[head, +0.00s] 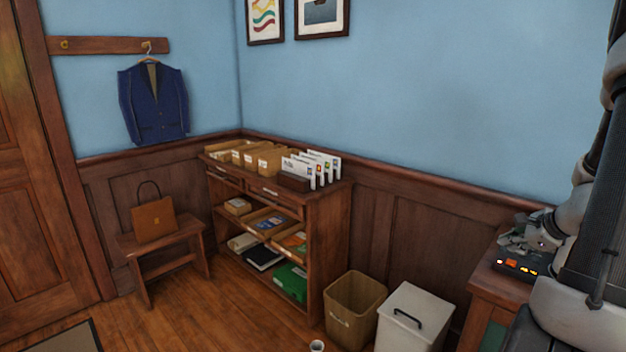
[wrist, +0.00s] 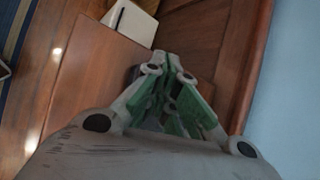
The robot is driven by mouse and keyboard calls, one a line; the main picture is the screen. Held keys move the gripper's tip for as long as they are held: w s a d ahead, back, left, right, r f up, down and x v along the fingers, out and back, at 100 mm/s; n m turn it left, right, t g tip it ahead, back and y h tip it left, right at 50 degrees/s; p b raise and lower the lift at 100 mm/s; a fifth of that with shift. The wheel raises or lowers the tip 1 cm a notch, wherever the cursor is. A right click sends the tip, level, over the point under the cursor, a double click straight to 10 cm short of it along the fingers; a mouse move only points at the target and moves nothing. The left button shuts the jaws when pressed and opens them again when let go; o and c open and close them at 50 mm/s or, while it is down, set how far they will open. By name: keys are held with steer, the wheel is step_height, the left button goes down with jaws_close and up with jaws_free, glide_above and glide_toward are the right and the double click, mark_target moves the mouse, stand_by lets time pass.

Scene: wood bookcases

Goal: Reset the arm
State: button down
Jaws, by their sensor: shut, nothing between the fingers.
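My arm comes down along the right edge of the head view, partly cut off by the frame. My gripper (head: 518,240) is at its lower end, low over the right-hand wooden cabinet and close to a dark device with lit orange and red buttons (head: 520,266). I cannot tell whether it touches the device. In the wrist view my gripper (wrist: 165,62) has its green-padded fingers brought together with nothing between them. The fingers hide most of what lies beneath them.
The wooden cabinet (head: 490,284) stands against the panelled wall. Left of it are a white lidded bin (head: 400,325) and a tan bin (head: 352,302). A bookcase (head: 332,225) holds envelopes and boxes. A bench (head: 165,245) carries a brown bag (head: 154,221). Floor in front is mostly clear.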

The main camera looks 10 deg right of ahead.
steer(key=s+a+r+n+g+y, duration=0.1)
steer(key=s+a+r+n+g, duration=0.25)
steer(key=s+a+n, duration=0.35)
steer(key=s+a+r+n+g+y, duration=0.2)
steer(key=s+a+r+n, duration=0.2)
steer(key=s+a+n, duration=0.35)
steer(key=s+a+r+n+h, duration=0.1)
steer(key=s+a+r+n, duration=0.1)
steer(key=a+r+n, duration=0.2)
steer(key=s+a+r+n+t+h, duration=0.1)
steer(key=s+a+r+n+h, duration=0.1)
steer(key=r+n, duration=0.5)
steer(key=shift+s+a+h, duration=0.3)
steer(key=shift+s+a, duration=0.5)
steer(key=shift+a, duration=0.3)
stand_by(4.4)
